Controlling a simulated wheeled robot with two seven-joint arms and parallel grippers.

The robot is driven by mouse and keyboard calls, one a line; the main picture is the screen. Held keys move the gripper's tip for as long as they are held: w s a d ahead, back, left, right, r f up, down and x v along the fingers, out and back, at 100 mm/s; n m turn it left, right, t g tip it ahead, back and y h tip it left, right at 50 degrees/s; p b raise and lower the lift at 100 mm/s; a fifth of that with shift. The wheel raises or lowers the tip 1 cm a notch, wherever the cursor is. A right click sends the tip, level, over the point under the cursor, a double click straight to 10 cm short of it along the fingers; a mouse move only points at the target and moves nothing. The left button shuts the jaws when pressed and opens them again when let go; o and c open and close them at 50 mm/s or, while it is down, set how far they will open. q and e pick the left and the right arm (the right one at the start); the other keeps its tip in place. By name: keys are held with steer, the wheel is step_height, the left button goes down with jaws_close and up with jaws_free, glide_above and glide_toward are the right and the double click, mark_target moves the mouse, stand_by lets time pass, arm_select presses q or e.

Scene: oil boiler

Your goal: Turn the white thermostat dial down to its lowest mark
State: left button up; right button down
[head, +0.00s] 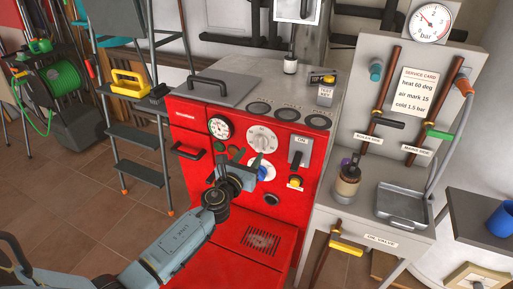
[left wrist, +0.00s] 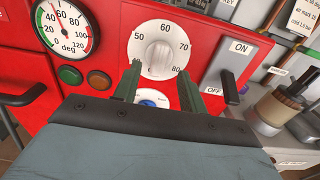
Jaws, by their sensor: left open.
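The white thermostat dial (head: 262,139) is on the front of the red boiler. In the left wrist view the dial (left wrist: 158,52) has a pale raised grip, and the marks 50, 60, 70 and 80 are readable around it. My left gripper (head: 257,166) is in front of the panel, just below the dial in the head view. In the left wrist view its two green fingers (left wrist: 158,84) are apart, with tips near the dial's lower edge and nothing between them. I cannot tell whether they touch the dial. My right gripper is not in view.
An ON/OFF lever switch (head: 299,152) is right of the dial. A round gauge (head: 220,128) is on its left, and a blue-and-white knob (left wrist: 152,98) is below, partly hidden by my gripper. A handle (head: 188,151) juts out at the left.

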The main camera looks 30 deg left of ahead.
mark_target(258, 145)
arm_select(q)
steer(key=w+b, duration=0.1)
steer(key=w, duration=0.3)
steer(key=shift+w+a, duration=0.2)
steer(key=shift+w, duration=0.5)
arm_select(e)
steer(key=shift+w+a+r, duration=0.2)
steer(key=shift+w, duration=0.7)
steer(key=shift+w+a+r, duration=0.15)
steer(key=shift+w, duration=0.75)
arm_select(q)
jaws_close()
